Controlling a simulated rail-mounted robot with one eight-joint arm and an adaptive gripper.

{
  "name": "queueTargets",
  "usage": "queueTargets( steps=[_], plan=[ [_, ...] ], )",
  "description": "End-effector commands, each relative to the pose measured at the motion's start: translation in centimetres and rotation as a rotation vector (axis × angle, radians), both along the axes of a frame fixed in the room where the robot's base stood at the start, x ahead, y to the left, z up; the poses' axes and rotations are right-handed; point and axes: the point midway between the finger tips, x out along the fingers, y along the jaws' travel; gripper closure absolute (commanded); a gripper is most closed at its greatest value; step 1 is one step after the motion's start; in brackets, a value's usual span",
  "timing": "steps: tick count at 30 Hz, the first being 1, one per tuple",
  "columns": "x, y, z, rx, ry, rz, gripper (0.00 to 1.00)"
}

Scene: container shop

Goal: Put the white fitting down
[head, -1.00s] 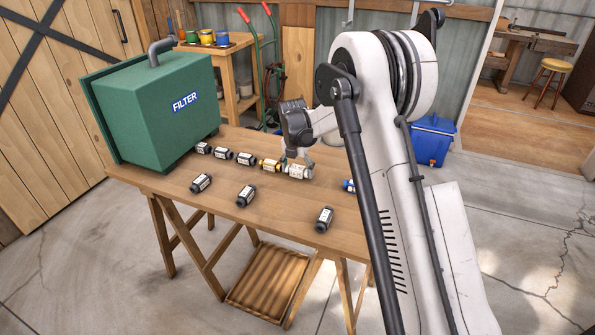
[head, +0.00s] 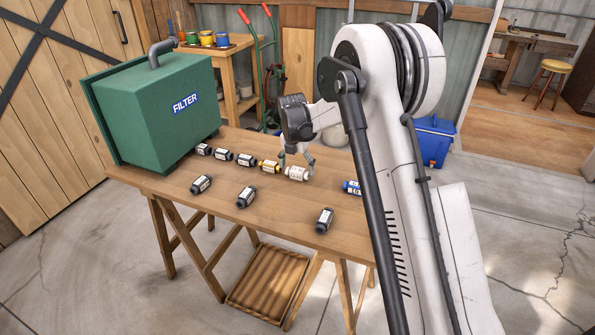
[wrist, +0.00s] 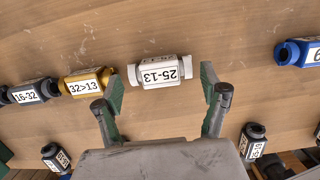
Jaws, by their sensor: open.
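The white fitting (head: 297,174), labelled 25-13, lies on its side on the wooden table (head: 280,205), at the right end of a row of fittings. It also shows in the wrist view (wrist: 159,85). My gripper (head: 297,158) is over it, with its fingers spread. In the wrist view my gripper (wrist: 163,90) has one green-padded finger to each side of the white fitting, with a gap on both sides. The yellow fitting (wrist: 86,82), labelled 32>13, is just left of the white one; whether they touch is unclear.
Black fittings (head: 246,160) continue the row leftward towards the green FILTER box (head: 150,105). A blue fitting (head: 352,187) lies to the right, partly behind my arm. More black fittings (head: 324,220) lie nearer the front edge. Bare wood separates the white and blue fittings.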

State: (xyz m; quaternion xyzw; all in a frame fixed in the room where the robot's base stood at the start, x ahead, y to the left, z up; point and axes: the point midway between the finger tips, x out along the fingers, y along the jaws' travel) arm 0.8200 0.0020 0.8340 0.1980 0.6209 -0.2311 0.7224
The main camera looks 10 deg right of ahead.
Motion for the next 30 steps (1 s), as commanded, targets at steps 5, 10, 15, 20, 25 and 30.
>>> queueTargets(
  steps=[5, 10, 15, 20, 25, 30],
  plan=[
    [-0.5, 0.4, 3.9, 0.000, 0.000, 0.000, 0.24],
    [-0.9, 0.7, 6.9, 0.000, 0.000, 0.000, 0.24],
    [-1.1, 0.8, 8.8, 0.000, 0.000, 0.000, 0.24],
    [-1.5, 0.8, 9.9, 0.003, -0.006, -0.016, 0.24],
    [-3.8, 0.7, 12.8, 0.030, -0.046, -0.159, 0.24],
    [-7.9, 0.4, 17.0, 0.087, -0.115, -0.407, 0.24]
  ],
)
